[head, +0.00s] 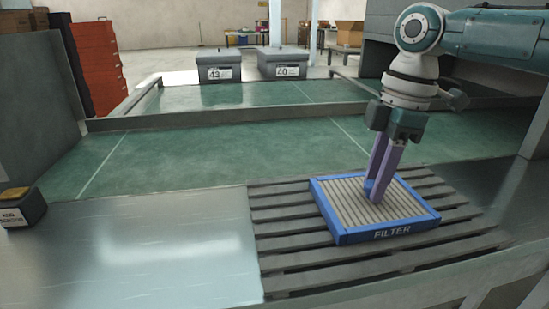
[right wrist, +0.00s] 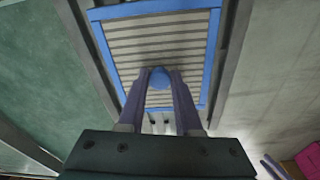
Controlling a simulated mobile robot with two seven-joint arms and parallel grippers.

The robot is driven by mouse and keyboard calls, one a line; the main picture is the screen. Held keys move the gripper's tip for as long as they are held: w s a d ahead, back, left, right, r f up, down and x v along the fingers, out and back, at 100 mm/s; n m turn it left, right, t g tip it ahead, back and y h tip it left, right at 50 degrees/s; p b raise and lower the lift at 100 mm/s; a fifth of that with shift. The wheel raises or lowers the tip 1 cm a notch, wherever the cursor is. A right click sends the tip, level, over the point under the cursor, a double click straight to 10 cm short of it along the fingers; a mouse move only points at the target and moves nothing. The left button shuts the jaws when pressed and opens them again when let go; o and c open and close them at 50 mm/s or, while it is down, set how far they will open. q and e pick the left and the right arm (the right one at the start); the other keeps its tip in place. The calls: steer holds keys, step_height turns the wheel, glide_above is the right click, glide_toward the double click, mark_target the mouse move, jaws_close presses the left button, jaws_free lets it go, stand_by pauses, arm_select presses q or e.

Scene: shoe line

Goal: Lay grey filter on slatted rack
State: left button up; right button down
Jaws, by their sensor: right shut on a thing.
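The filter (head: 345,203) has a blue frame, pale grey pleats and the word FILTER on its front edge. It lies flat over the slatted rack (head: 282,241), on the slats or very close above them; I cannot tell which. My right gripper (head: 374,190) points down at the filter's middle, its purple fingers shut on the small blue knob there. The right wrist view shows the knob (right wrist: 160,77) between the fingertips, with the filter (right wrist: 125,38) beyond. My left gripper is not in view.
The rack's left slats are bare, beside a clear metal surface (head: 150,250). A green belt (head: 200,155) runs behind. A dark box with a yellow top (head: 20,205) stands at the left edge. Grey bins 43 (head: 225,63) and 40 (head: 283,60) stand farther back.

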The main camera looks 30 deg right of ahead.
steer(key=c, duration=0.6)
jaws_free()
steer(key=shift+f, duration=0.1)
step_height(320, 180, up, 12)
steer(key=d+p, duration=0.1)
steer(key=p, duration=0.2)
steer(key=shift+s+d, duration=0.15)
steer(key=shift+s, duration=0.15)
